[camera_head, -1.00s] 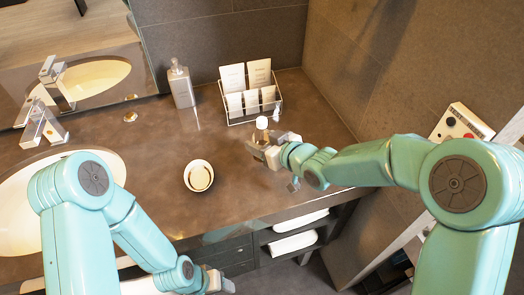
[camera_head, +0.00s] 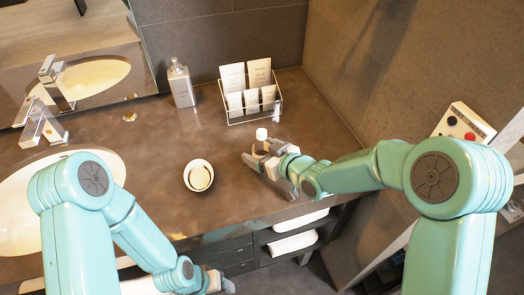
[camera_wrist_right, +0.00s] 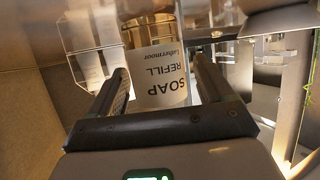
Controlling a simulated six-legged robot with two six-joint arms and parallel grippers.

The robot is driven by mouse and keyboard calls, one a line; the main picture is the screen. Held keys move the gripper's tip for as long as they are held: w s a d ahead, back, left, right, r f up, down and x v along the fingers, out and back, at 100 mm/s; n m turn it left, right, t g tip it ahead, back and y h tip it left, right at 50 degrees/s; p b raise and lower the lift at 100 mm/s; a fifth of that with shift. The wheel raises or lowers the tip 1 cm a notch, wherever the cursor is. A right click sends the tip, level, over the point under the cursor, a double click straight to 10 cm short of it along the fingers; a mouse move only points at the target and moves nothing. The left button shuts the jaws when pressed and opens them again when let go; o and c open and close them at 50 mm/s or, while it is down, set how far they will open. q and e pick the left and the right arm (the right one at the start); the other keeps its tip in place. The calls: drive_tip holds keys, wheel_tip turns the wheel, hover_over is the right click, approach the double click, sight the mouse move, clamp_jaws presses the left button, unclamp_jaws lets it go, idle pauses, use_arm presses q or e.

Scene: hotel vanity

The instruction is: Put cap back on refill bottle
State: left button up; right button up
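The refill bottle (camera_wrist_right: 160,80) stands between the two fingers of my right gripper (camera_wrist_right: 165,90). Its label reads SOAP REFILL upside down in the wrist view, and its top end is hidden there. In the head view a white top (camera_head: 262,134) shows above my right gripper (camera_head: 259,158); I cannot tell whether this is the cap seated on the neck. The right fingers look spread, with narrow gaps beside the bottle. My left gripper (camera_head: 216,283) is low at the bottom edge, away from the bottle, and its fingers are too small to read.
A grey pump dispenser (camera_head: 181,84) is at the back left. A white bowl (camera_head: 199,163) is left of my right gripper. The sink and tap (camera_head: 42,125) are far left. Counter between is clear.

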drive_tip(key=shift+r, duration=0.1)
drive_tip(key=shift+d, duration=0.1)
drive_tip(key=v, duration=1.2)
drive_tip(key=shift+b, duration=0.35)
